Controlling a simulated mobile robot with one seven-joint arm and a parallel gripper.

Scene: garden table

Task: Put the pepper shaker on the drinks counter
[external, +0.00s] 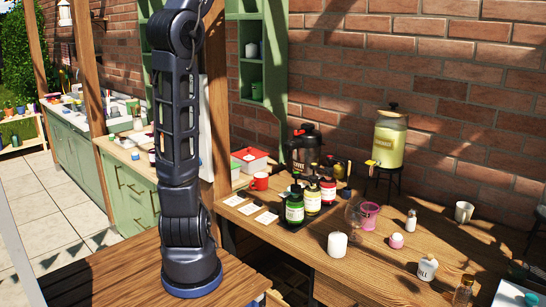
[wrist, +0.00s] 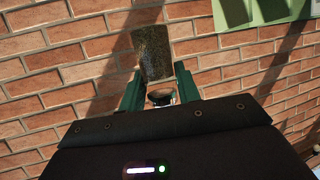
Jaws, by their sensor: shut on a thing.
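My gripper (wrist: 158,92) shows in the wrist view, its two green fingers shut on the pepper shaker (wrist: 152,52). The shaker is a clear-looking body full of dark speckled grains, with a metallic end between the fingers. It is held up with brick wall behind it and no surface touching it in view. In the external view my gripper and the held shaker are out of frame; only my arm shows. The drinks counter appears to be the wooden counter (external: 310,262) along the brick wall, bearing a yellow drink dispenser (external: 389,140) on a black stand.
Syrup bottles (external: 312,197), a dark coffee dispenser (external: 303,146), a white candle (external: 337,244), a pink cup (external: 369,215), a small shaker (external: 411,221) and a white jar (external: 427,268) stand on the counter. Bare wood shows around the candle and along the front edge.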

